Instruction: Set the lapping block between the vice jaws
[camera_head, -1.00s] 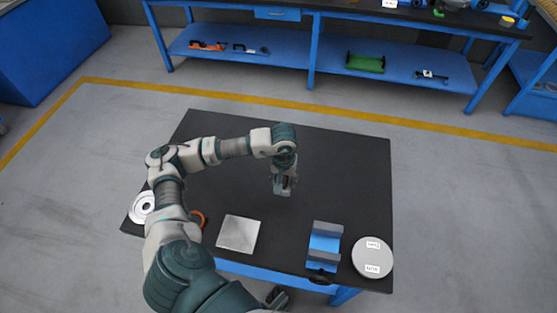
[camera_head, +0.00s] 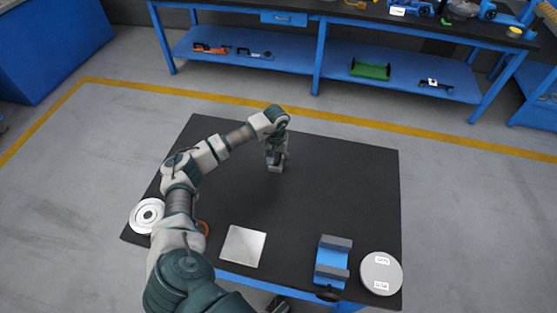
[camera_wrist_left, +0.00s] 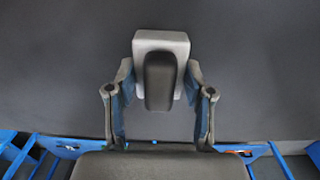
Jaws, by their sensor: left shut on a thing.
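My left gripper (camera_head: 277,160) is over the far middle of the dark table. In the left wrist view its two fingers (camera_wrist_left: 159,105) are shut on the lapping block (camera_wrist_left: 183,42), a light grey block with a dark rounded strip on it. In the head view the block (camera_head: 275,168) shows small under the gripper; I cannot tell its height above the table. The vice (camera_head: 331,262), blue with two grey jaws, stands near the table's front right. The gap between its jaws is empty. My right gripper is not in view.
A square metal plate (camera_head: 243,246) lies left of the vice. A grey round disc with labels (camera_head: 381,273) is right of it. A pale flanged ring (camera_head: 147,215) sits at the left edge. An orange thing (camera_head: 203,228) is partly behind my arm. The table's middle (camera_head: 320,195) is clear.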

